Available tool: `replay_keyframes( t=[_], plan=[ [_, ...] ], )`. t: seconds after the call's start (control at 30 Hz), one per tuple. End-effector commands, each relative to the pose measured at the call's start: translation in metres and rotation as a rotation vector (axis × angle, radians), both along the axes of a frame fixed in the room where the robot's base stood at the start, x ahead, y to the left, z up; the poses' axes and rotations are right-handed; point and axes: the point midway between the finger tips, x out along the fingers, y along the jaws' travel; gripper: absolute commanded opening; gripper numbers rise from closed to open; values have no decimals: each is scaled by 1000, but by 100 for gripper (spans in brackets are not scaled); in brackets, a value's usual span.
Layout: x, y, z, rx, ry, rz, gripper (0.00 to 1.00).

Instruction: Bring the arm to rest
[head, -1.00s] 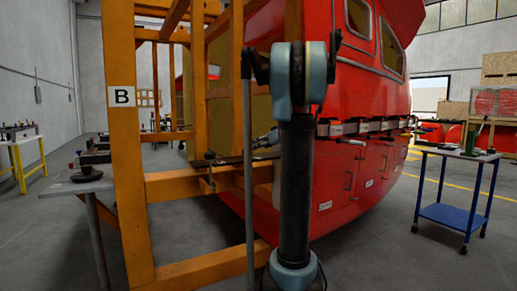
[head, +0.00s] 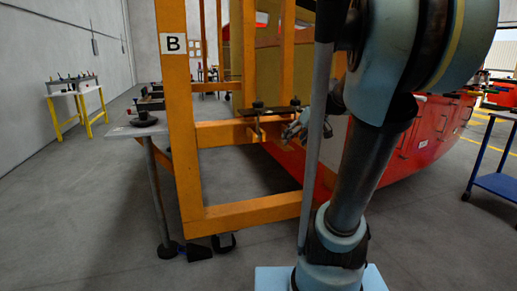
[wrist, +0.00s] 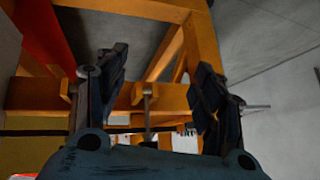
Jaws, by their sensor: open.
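My arm rises in front of the head camera, bent at a large pale-blue joint at the upper right. My gripper (head: 297,128) shows small in the head view, partly hidden behind a grey pole, beside the orange frame's beam. In the wrist view my gripper (wrist: 157,92) has its two dark fingers wide apart, with nothing held between them. The orange frame (head: 182,130) carries a "B" sign, and its beams also show beyond the fingers in the wrist view (wrist: 205,45). I cannot tell whether the fingers touch the frame.
Clamps (head: 257,108) sit on the frame's beam. The red nosecone (head: 425,140) stands behind my arm. A small grey table (head: 135,130) is left of the frame, a blue trolley (head: 497,185) at the right edge. Floor is clear at the lower left.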

Motion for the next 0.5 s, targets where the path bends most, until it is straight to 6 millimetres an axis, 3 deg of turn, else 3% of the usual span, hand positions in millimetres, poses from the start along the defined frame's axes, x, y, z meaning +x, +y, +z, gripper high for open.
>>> replay_keyframes(
  t=[0.03,0.23,0.5],
  plan=[
    [-21,3,-13,-16,36,-10,62],
    [-95,2,-65,-91,181,-90,62],
    [-185,-19,-134,-219,334,-238,62]
  ],
)
